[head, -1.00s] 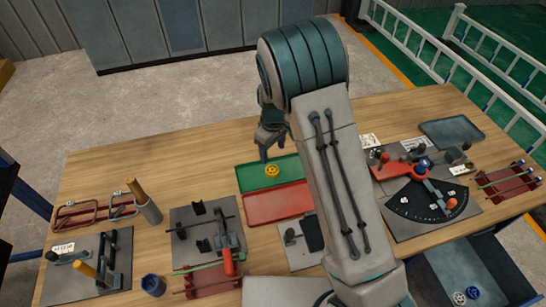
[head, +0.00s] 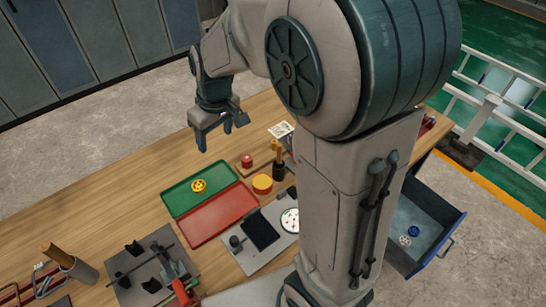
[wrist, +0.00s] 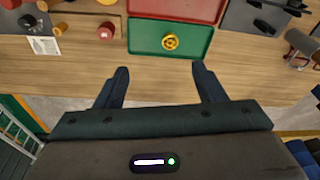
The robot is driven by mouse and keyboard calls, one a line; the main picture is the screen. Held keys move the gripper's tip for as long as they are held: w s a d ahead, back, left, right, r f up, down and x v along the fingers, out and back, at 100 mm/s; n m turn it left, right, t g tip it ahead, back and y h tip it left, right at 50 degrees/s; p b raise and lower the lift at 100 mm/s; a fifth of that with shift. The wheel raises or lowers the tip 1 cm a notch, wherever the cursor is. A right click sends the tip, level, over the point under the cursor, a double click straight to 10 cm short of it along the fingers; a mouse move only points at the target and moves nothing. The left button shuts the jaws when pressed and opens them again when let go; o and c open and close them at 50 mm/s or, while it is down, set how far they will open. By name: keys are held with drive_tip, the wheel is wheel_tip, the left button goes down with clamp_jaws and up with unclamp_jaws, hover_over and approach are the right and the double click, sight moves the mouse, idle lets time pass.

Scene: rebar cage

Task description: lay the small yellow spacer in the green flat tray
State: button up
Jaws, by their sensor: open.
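The small yellow spacer (head: 199,185) is a spoked yellow ring. It lies flat inside the green flat tray (head: 178,203), apart from the tray's walls. The spacer (wrist: 170,42) and the green tray (wrist: 140,48) also show in the wrist view, beyond the fingertips. My gripper (head: 218,136) is open and empty. It is raised above the far side of the table, behind the tray. In the wrist view its two fingers (wrist: 160,75) stand wide apart with nothing between them.
A red tray (head: 215,217) adjoins the green one. A yellow round piece (head: 262,183) and a red knob (head: 247,161) stand to its right. A clamp fixture (head: 145,265) is at front left. An open blue drawer (head: 412,225) holds a blue and a white spacer. The table's far left is clear.

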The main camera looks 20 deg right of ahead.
drive_tip(key=s+d+r+m+t, duration=0.1)
drive_tip(key=s+d+r+m, duration=0.1)
drive_tip(key=s, duration=0.7)
drive_tip(key=s+d+r+m+t+h, duration=0.1)
drive_tip(key=s+d+r+m+t, duration=0.1)
drive_tip(key=s, duration=0.6)
drive_tip(key=d+r+m, duration=0.1)
drive_tip(key=d+r, duration=0.1)
drive_tip(key=d, duration=0.1)
drive_tip(key=shift+s+d+r+m, duration=0.3)
drive_tip(key=shift+s+d+r, duration=0.05)
